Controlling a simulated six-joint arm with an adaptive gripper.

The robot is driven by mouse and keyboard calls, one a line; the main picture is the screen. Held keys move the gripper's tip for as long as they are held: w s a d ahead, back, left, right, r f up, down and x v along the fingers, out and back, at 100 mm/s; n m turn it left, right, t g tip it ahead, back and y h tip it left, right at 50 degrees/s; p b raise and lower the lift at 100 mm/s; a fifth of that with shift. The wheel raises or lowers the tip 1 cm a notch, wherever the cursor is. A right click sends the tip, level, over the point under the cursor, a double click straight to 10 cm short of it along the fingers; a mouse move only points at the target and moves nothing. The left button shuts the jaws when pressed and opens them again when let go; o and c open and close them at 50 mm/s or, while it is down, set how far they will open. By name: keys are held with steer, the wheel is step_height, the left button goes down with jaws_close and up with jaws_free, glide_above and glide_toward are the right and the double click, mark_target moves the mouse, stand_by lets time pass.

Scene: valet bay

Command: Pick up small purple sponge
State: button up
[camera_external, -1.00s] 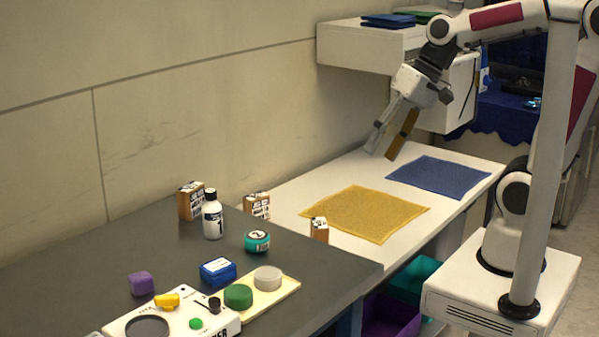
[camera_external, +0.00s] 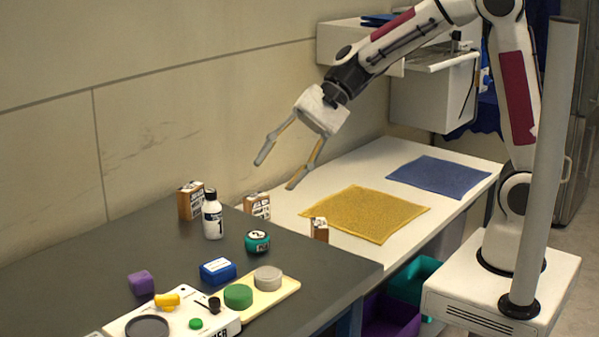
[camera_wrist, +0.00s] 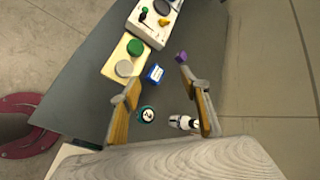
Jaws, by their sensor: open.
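The small purple sponge (camera_external: 141,283) lies on the dark grey table at the lower left in the external view. In the wrist view the purple sponge (camera_wrist: 181,57) shows just beyond the tip of the right finger. My gripper (camera_external: 275,175) is open and empty. It is in the air above the back of the bench, well to the right of the sponge and higher than it. In the wrist view my gripper (camera_wrist: 157,88) has its two fingers spread wide, with table objects showing between and beyond them.
Near the sponge are a blue box (camera_external: 217,271), a board with a green disc (camera_external: 238,296) and a white panel with a yellow piece (camera_external: 167,300). A white bottle (camera_external: 212,215), small cartons (camera_external: 190,200) and a teal jar (camera_external: 257,241) stand farther back. A wall runs behind.

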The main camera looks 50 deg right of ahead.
steer(key=w+a+f+m+y, duration=0.2)
steer(key=w+a+f+m, duration=0.45)
steer(key=a, duration=0.55)
steer(key=m+t+y, duration=0.1)
steer(key=m+t, duration=0.1)
steer(key=m, duration=0.4)
glide_toward(149, 273)
steer(key=shift+n, duration=0.25)
steer(key=x, duration=0.4)
steer(key=shift+s+a+f, duration=0.2)
steer(key=shift+f, duration=0.2)
steer(key=shift+x, duration=1.2)
steer(key=shift+a, duration=0.1)
steer(key=shift+w+a+f, duration=0.2)
steer(key=shift+w+a, duration=0.15)
steer(key=shift+a, duration=0.3)
steer(key=shift+w+a+f, duration=0.15)
steer(key=shift+w+a, duration=0.2)
steer(key=shift+a, duration=0.35)
steer(key=shift+x, duration=1.05)
